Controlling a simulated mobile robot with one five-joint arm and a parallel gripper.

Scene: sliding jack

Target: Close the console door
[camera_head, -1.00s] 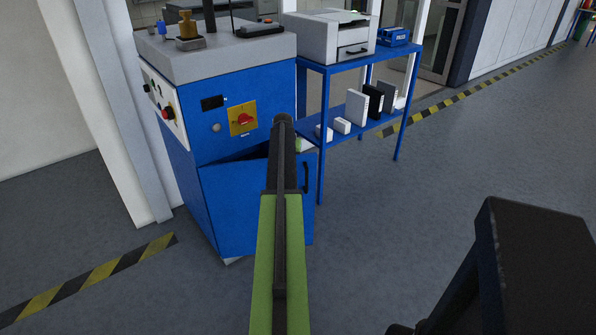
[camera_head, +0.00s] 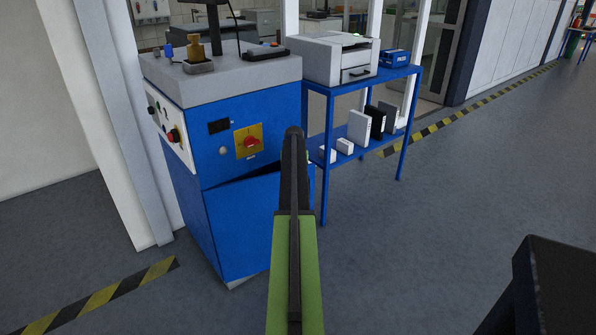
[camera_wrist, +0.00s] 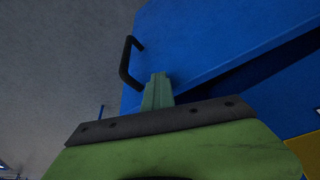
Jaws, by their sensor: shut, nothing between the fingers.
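The console (camera_head: 222,108) is a blue cabinet with a grey top, left of centre in the head view. Its blue door (camera_head: 240,225) is ajar, with a narrow dark gap along its top edge. In the wrist view the door (camera_wrist: 200,45) fills the upper right, with its black handle (camera_wrist: 128,62) at its left part and a dark gap to the right. My gripper (camera_wrist: 157,90) is shut and empty, its green fingers in front of the door near the handle; I cannot tell if they touch it. In the head view my arm hides the gripper and the handle.
A blue table (camera_head: 350,85) with a printer (camera_head: 333,60) stands right of the console, with boxes and binders on its lower shelf. A white post (camera_head: 135,120) is behind the console's left side.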

